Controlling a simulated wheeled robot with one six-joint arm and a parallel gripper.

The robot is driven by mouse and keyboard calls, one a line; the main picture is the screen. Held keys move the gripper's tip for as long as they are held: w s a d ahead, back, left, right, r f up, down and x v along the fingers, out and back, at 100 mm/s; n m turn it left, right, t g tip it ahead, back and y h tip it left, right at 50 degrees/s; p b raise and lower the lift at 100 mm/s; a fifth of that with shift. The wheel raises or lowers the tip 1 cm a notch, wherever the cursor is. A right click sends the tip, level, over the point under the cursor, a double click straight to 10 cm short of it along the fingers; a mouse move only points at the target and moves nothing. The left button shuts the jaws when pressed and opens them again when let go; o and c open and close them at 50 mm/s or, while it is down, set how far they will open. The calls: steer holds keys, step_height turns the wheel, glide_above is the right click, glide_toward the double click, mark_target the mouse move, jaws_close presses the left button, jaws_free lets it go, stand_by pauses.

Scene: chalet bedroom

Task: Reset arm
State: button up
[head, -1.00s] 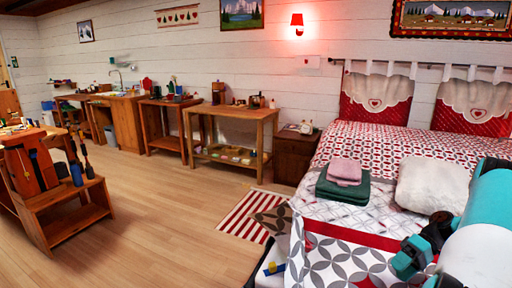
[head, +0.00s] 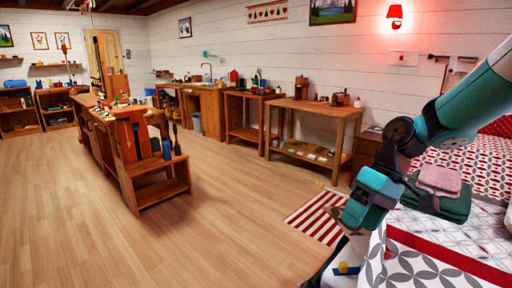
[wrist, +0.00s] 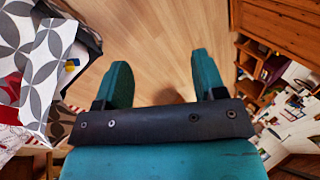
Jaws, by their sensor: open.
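My gripper shows in the wrist view (wrist: 160,76) with its two teal fingers well apart and only wooden floor between them. It is open and empty. In the head view my gripper (head: 358,212) hangs at the end of my arm on the right, in front of the bed's near left corner and the folded towels. The fingertips are hard to make out in the head view. My arm hides part of the bed and the nightstand.
The bed (head: 446,268) with a patterned cover fills the right. Folded green (head: 452,208) and pink (head: 440,180) towels lie on it. A striped rug (head: 312,222) lies beside it. A wooden workbench (head: 150,165) stands left of centre. Open floor (head: 230,220) lies between.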

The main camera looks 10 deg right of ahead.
steer(key=s+a+n+t+h+b, duration=0.1)
steer(key=s+a+n+t+b, duration=0.2)
steer(key=s+a, duration=1.3)
step_height(320, 180, up, 16)
steer(key=s+d+g+p, duration=0.1)
steer(key=p, duration=1.3)
steer(key=shift+f+n+p, duration=0.2)
steer(key=shift+n+p, duration=0.15)
steer(key=shift+n, duration=0.05)
steer(key=shift+d, duration=0.1)
